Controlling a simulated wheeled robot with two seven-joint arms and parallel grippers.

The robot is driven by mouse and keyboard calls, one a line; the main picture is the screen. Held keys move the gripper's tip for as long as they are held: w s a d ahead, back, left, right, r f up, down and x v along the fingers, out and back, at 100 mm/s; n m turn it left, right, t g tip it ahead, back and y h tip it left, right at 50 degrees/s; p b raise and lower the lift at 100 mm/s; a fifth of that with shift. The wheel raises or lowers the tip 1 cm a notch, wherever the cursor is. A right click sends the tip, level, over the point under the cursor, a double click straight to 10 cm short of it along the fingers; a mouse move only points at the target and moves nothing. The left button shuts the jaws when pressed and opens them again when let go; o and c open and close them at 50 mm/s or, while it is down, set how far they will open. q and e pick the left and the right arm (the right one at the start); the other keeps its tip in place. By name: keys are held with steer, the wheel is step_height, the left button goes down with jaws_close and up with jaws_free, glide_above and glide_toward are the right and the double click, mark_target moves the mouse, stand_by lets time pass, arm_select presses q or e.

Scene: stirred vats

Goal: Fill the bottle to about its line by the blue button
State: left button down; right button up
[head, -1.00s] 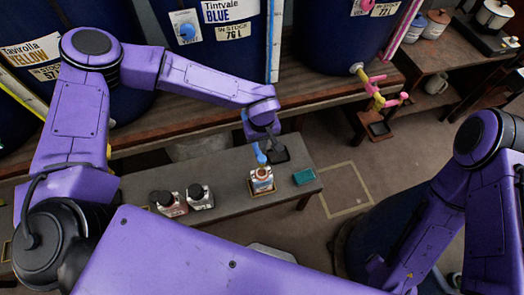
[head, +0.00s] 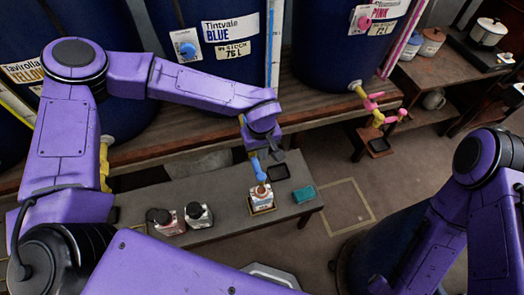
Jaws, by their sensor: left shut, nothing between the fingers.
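The bottle (head: 262,201) stands open on a small mat on the low bench, with a pale label; its fill line and liquid level are too small to tell. A blue spout (head: 258,171) points down just above its mouth. The blue button (head: 187,50) is on the front of the Tintvale Blue vat (head: 230,68), up and left of the bottle. My left gripper (head: 277,155) is shut and empty beside the blue spout, above and behind the bottle. It is well away from the blue button. My right gripper is out of view; only its arm shows at right.
Two dark-capped bottles (head: 170,222) (head: 198,215) stand left on the bench (head: 225,180). A teal block (head: 303,193) and a dark tray (head: 278,172) lie at right. A pink button (head: 364,23) and pink tap (head: 374,103) belong to the neighbouring vat. Floor is clear right of the bench.

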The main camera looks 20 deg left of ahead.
arm_select(q)
steer(key=s+a+f+t+y+b, duration=0.1)
steer(key=s+a+f+y+b, duration=0.15)
steer(key=s+f, duration=0.35)
steer(key=s+a+f+y+b, duration=0.1)
steer(key=s+a+f, duration=0.2)
steer(key=f, duration=0.6)
steer(key=s+a+f+t+b, duration=0.1)
steer(key=s+a+f, duration=0.2)
steer(key=s+a, duration=0.3)
steer(key=s+a+f+t+b, duration=0.1)
steer(key=s+a+f, duration=0.3)
steer(key=s, duration=0.4)
steer(key=shift+s+a+f+b, duration=0.15)
steer(key=shift+s+a+b, duration=0.2)
steer(key=shift+a+b, duration=0.45)
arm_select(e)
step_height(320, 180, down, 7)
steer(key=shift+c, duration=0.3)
